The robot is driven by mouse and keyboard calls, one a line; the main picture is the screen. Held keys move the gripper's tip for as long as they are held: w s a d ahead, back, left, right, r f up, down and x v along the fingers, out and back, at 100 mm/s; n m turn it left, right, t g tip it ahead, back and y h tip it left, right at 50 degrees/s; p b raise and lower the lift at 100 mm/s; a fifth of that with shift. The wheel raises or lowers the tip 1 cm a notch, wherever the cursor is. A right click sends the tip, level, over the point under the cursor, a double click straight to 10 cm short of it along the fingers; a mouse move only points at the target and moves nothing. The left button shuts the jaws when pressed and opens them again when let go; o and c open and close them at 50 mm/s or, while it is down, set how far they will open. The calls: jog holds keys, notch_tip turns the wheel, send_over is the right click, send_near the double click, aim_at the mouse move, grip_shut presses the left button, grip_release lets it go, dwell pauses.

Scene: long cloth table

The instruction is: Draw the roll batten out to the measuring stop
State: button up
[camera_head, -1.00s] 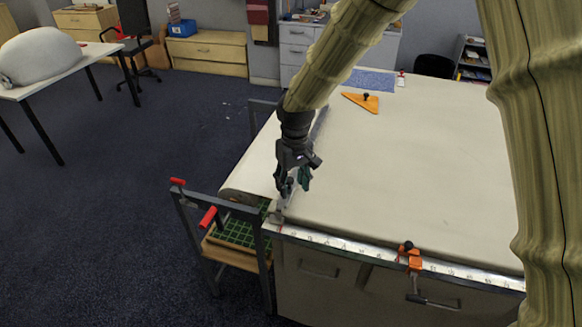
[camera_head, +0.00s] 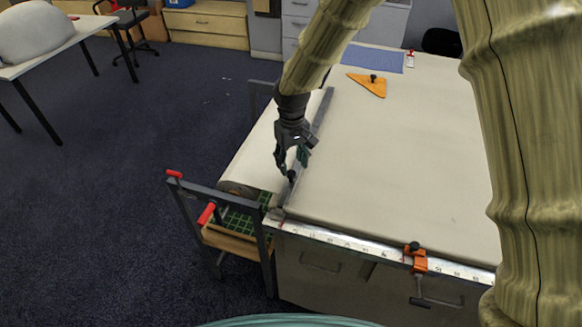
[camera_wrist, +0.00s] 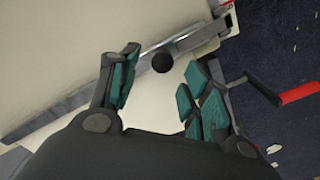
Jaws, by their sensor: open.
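The roll batten (camera_head: 319,115) is a long grey metal bar lying across the pale cloth near the roll (camera_head: 240,172) at the table's left end. A dark round knob (camera_head: 291,175) stands on it towards the near end, and the knob also shows in the wrist view (camera_wrist: 163,62). My gripper (camera_head: 293,165) is open above the batten by the knob. In the wrist view its teal-padded fingers (camera_wrist: 162,72) are spread, with the knob between them in the picture; I see no grip on it. An orange clamp (camera_head: 416,262), probably the measuring stop, sits on the ruled front edge.
A ruled metal strip (camera_head: 345,242) runs along the table's front edge. A red-handled metal frame (camera_head: 190,205) stands at the left end. An orange set square (camera_head: 368,86) and blue sheet (camera_head: 374,59) lie farther back. The cloth between batten and clamp is clear.

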aim_at(291, 172)
jog(key=shift+s+f+p, duration=0.25)
jog(key=shift+f+p, duration=0.05)
jog(key=shift+f, duration=1.75)
jog(key=shift+w, duration=0.1)
grip_shut()
